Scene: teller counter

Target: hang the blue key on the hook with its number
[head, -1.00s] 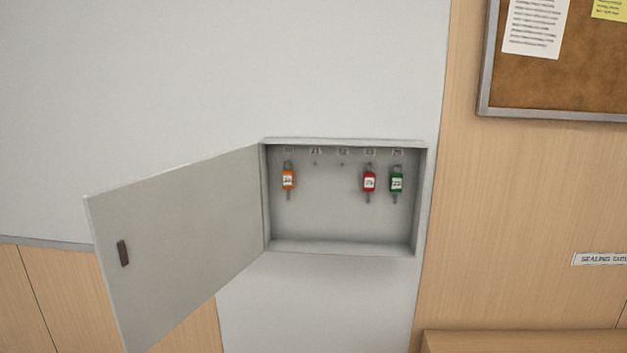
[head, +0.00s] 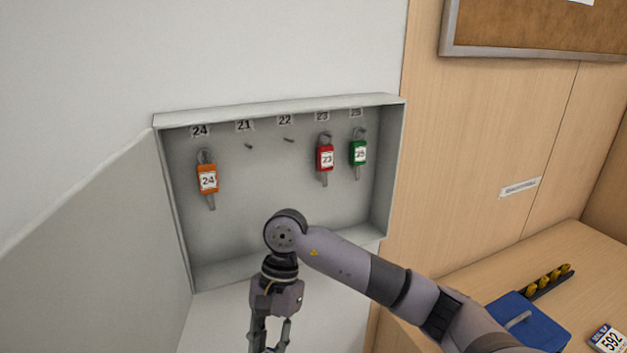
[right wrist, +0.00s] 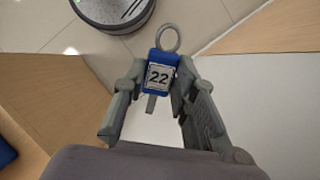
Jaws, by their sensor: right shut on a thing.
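The blue key (right wrist: 160,62) has a tag reading 22 and a metal ring at its top. My right gripper (right wrist: 158,88) is shut on its tag in the right wrist view. In the head view my right gripper (head: 268,338) points down in front of the cabinet's lower edge; its tips are cut off and the key is hidden there. The key cabinet (head: 280,272) is open. The hook under label 22 (head: 289,140) is bare, as is the hook under label 21 (head: 249,146). My left gripper is not in view.
An orange key (head: 207,180) hangs under 24, a red key (head: 325,158) under 23 and a green key (head: 358,153) under 25. The open cabinet door (head: 90,240) is at left. A wooden counter at right holds a blue object (head: 530,330).

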